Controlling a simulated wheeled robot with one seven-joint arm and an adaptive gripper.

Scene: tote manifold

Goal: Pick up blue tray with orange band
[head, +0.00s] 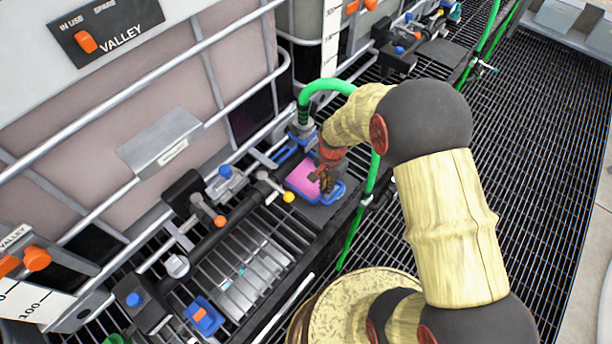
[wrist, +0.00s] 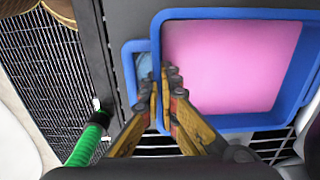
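A blue tray (head: 297,193) with a pink inside sits on a dark platform beside the pipework in the head view. In the wrist view the tray (wrist: 290,90) fills the upper right, with a blue loop handle (wrist: 131,75) on its left side. No orange band shows on the parts of it I see. My gripper (head: 326,182) points down at the tray's right end. In the wrist view my gripper (wrist: 164,85) has its fingers close together on either side of the tray's left wall, seemingly pinching it. The fingers hide part of the wall and handle.
A small blue piece with an orange patch (head: 204,316) lies lower left. Valve handles with orange (head: 220,221) and yellow (head: 288,197) knobs stand close left of the tray. A green hose (head: 352,235) runs beside my gripper. Open grating (head: 530,130) lies right.

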